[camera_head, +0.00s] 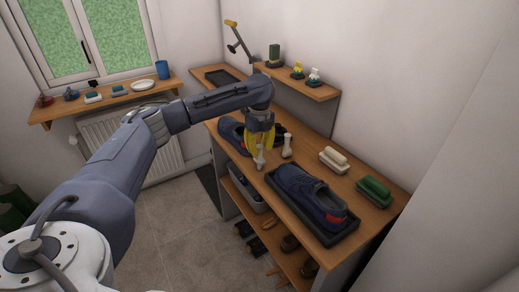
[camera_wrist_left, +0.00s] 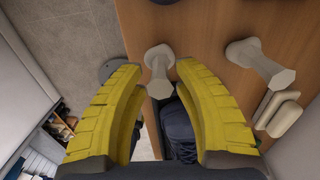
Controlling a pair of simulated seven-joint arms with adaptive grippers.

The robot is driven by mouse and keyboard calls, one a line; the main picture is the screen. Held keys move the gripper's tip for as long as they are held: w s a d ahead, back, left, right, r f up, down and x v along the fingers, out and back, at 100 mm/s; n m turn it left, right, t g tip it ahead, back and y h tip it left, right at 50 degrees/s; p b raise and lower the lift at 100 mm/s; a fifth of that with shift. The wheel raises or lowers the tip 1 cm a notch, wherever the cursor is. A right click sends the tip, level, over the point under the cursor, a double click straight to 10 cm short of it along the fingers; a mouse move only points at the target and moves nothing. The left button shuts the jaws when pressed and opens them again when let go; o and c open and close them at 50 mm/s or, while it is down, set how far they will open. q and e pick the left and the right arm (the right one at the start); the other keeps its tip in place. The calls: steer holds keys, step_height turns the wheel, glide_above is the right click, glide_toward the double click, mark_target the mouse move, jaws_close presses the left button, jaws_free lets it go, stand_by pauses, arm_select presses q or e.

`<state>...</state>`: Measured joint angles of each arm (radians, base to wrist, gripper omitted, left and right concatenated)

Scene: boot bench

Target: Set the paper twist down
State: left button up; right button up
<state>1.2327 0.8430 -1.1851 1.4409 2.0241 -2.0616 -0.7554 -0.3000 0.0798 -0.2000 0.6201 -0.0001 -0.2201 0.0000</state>
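A white paper twist (camera_head: 260,159) stands upright near the front edge of the wooden bench (camera_head: 352,181), its foot seeming to rest on the wood. My left gripper (camera_head: 259,143) is just above and around its upper end. In the left wrist view the same paper twist (camera_wrist_left: 159,73) lies between the two yellow fingers (camera_wrist_left: 160,67), with a visible gap on each side, so the gripper looks open. A second, similar white twist (camera_head: 287,146) stands apart to the right; it also shows in the left wrist view (camera_wrist_left: 259,62). My right gripper is not in view.
A blue shoe (camera_head: 306,189) sits in a dark tray (camera_head: 291,212) to the right. Another blue shoe (camera_head: 232,134) is behind the left gripper. A cream brush (camera_head: 334,160) and a green brush (camera_head: 374,192) lie along the wall side. A small shelf (camera_head: 300,84) hangs above.

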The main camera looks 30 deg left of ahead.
arm_select(q)
step_height(320, 180, up, 12)
stand_by(0.6)
